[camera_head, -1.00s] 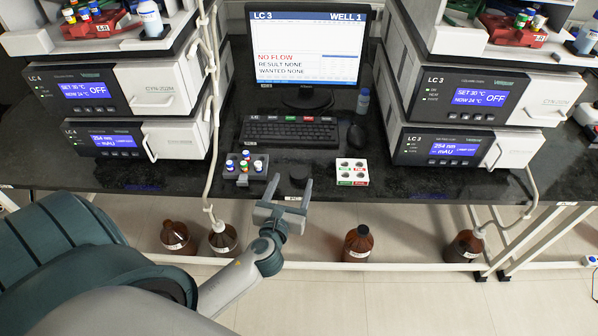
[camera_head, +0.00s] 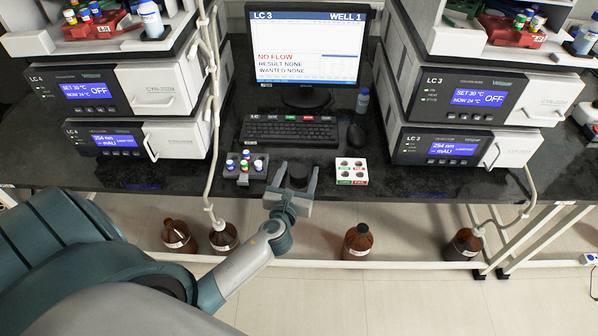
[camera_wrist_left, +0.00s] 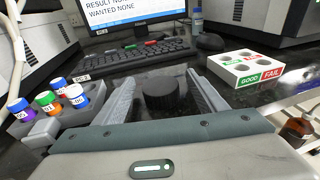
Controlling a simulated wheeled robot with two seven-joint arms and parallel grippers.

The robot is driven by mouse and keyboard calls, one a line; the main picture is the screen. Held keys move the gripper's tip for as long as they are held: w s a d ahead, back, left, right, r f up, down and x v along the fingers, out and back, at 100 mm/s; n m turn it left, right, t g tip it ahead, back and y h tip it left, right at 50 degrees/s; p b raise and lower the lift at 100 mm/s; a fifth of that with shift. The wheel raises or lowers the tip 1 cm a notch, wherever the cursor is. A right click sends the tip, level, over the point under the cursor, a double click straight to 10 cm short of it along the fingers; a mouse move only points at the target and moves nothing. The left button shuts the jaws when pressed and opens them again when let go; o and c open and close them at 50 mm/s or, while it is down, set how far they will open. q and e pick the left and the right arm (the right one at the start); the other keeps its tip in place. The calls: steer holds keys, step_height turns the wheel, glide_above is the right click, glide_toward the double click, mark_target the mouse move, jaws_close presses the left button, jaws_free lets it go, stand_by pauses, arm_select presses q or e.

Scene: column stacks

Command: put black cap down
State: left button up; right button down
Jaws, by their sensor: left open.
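The black cap (camera_head: 298,172) rests on the dark bench top near its front edge. In the left wrist view the cap (camera_wrist_left: 160,93) is a short round black cylinder standing upright between the two fingers. My left gripper (camera_head: 297,180) is open around the cap, one finger on each side. In the left wrist view my left gripper (camera_wrist_left: 163,98) shows a gap between each finger and the cap. My right gripper is in neither view.
A grey rack (camera_head: 238,171) with several coloured-cap vials stands left of my gripper. A white GOOD/FAIL block (camera_head: 351,172) with holes stands to the right. The keyboard (camera_head: 289,132) and mouse (camera_head: 356,134) lie behind. Brown bottles (camera_head: 357,242) stand below the bench.

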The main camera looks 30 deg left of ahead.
arm_select(q)
steer(key=shift+w+a+f, duration=0.1)
steer(key=shift+w, duration=0.2)
steer(key=shift+c, duration=0.6)
steer(key=c, duration=0.9)
steer(key=shift+c, duration=0.6)
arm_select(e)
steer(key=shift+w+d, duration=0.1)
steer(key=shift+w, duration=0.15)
arm_select(q)
steer(key=shift+c, duration=0.2)
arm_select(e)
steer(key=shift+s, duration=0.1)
